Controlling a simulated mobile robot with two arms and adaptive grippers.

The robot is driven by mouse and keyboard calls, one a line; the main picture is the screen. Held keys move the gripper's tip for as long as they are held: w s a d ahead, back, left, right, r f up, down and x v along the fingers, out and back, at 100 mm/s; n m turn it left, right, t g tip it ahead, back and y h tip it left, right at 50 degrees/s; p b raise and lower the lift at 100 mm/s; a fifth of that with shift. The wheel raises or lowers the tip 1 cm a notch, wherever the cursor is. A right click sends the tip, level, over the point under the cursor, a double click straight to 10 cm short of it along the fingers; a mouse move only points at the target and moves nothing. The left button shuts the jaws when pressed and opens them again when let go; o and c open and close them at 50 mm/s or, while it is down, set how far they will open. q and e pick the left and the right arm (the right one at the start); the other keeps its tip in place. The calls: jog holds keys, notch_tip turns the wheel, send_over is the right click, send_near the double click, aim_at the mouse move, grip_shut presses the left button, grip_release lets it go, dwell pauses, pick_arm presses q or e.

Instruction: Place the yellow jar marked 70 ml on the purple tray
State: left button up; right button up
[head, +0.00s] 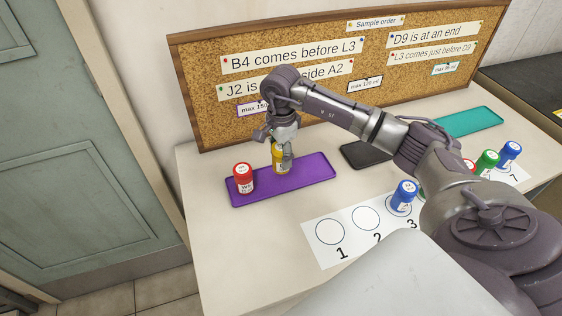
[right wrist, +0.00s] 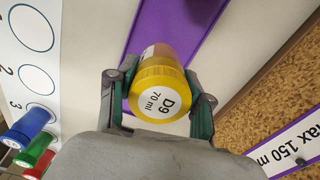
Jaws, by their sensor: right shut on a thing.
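The yellow jar (head: 279,157) stands upright at the purple tray (head: 310,172), near its middle. In the right wrist view the jar's lid (right wrist: 158,95) reads D9, 70 ml. My right gripper (head: 281,150) is shut on the jar from above, with one finger on each side of it in the wrist view (right wrist: 160,98). The purple tray also shows behind the jar in the wrist view (right wrist: 165,22). I cannot tell whether the jar's base touches the tray. My left gripper is not in view.
A red jar (head: 243,179) stands on the purple tray's left end. A black tray (head: 362,155) and a teal tray (head: 470,121) lie further right. A numbered strip (head: 322,252) holds blue (head: 403,197), green and red jars. A cork board (head: 200,75) stands behind.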

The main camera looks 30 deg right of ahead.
notch_tip(320, 180, down, 4)
jog(key=shift+r+p, duration=0.1)
jog(key=shift+p, duration=0.45)
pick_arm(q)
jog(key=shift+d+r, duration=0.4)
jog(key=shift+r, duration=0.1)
pick_arm(e)
jog(key=shift+f, duration=0.3)
jog(key=o, duration=1.2)
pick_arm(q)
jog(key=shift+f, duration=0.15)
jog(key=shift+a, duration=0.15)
pick_arm(e)
jog(key=shift+r, duration=0.15)
